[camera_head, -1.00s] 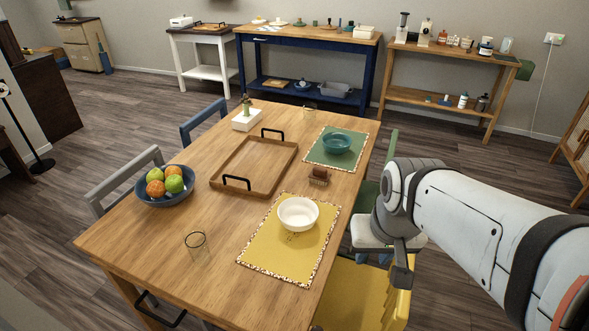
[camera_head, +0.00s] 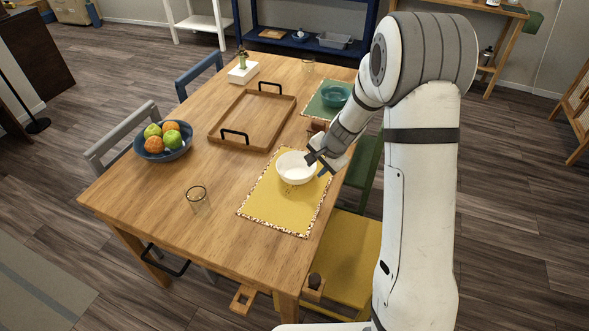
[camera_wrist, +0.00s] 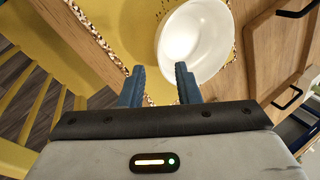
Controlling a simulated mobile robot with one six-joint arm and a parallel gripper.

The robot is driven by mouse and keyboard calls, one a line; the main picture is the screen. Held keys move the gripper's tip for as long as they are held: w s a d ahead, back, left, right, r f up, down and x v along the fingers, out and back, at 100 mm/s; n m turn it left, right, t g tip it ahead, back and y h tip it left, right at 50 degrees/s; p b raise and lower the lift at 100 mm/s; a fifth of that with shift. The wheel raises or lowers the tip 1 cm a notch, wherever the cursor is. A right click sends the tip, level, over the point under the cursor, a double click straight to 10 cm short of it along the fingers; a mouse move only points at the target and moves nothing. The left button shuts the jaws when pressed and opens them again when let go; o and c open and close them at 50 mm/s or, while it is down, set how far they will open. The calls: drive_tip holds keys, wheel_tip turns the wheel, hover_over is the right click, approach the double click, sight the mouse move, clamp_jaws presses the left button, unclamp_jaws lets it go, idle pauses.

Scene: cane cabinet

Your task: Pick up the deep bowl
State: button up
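A white deep bowl (camera_head: 296,168) stands upright on the yellow placemat (camera_head: 262,204) on the wooden table. In the wrist view the bowl (camera_wrist: 200,42) is just ahead of the fingers, top centre-right. My gripper (camera_head: 318,166) is at the bowl's right rim in the head view. In the wrist view my gripper (camera_wrist: 160,72) has its two blue fingers apart with nothing held between them. The right fingertip overlaps the near rim of the bowl, the left one is outside it. I cannot tell whether they touch.
A teal bowl (camera_head: 335,95) sits on a green placemat behind. A wooden tray (camera_head: 252,119) with black handles, a blue fruit bowl (camera_head: 164,152) and a glass (camera_head: 197,199) stand to the left. A yellow chair (camera_head: 343,262) is at the table's right side.

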sight(309, 175)
drive_tip(key=x, duration=0.8)
drive_tip(key=shift+w+r, duration=0.1)
drive_tip(key=shift+w, duration=0.15)
clamp_jaws()
drive_tip(key=shift+r, duration=0.1)
